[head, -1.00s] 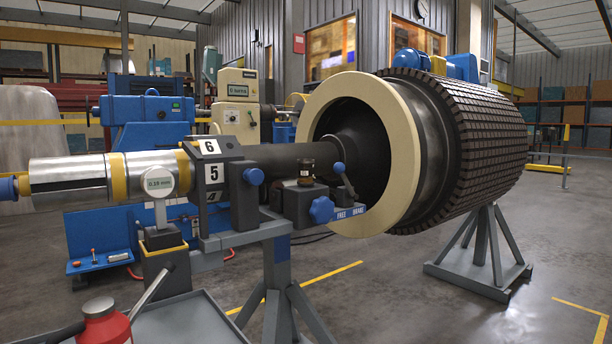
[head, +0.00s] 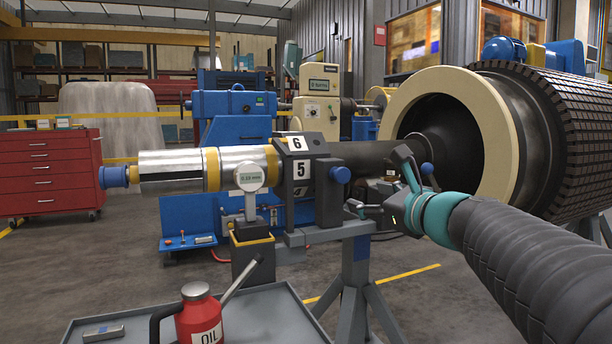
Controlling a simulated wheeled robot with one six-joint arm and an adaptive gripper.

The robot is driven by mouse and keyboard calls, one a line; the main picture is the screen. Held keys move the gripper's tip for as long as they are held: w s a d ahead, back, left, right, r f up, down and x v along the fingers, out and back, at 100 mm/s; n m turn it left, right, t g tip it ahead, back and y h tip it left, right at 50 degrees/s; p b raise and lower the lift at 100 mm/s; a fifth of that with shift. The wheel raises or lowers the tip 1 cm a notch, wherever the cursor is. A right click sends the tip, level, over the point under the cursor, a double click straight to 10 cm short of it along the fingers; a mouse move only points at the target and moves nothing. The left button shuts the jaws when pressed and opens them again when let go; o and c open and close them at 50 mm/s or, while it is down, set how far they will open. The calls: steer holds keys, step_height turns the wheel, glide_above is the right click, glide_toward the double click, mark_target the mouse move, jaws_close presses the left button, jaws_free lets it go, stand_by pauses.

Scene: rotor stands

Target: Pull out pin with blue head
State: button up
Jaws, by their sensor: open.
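A pin with a round blue head (head: 340,174) sticks out of the right side of the dark block (head: 301,182) marked 6 and 5. The block sits around the long shaft (head: 375,154) on a grey stand. My gripper (head: 380,182) is open and empty, to the right of the blue head, with its fingers spread toward the left. A gap shows between the fingers and the head. The gripper covers the star knob and most of the FREE/BRAKE plate; the blue ball of the lever (head: 427,169) shows just behind it.
A dial gauge (head: 249,178) stands left of the block. A red oil can (head: 199,314) stands on a grey tray (head: 275,306) in front. The big rotor (head: 540,140) with its cream ring is at right. A red cabinet (head: 45,174) is far left.

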mark_target(344, 175)
steer(key=shift+m+t, duration=0.4)
steer(key=shift+m, duration=0.5)
steer(key=x, duration=0.4)
steer(key=d+r+x, duration=0.1)
steer(key=x, duration=0.4)
steer(key=d+p+x, duration=0.1)
steer(key=x, duration=0.4)
steer(key=shift+w+r, duration=0.2)
steer(key=shift+w, duration=0.3)
jaws_close()
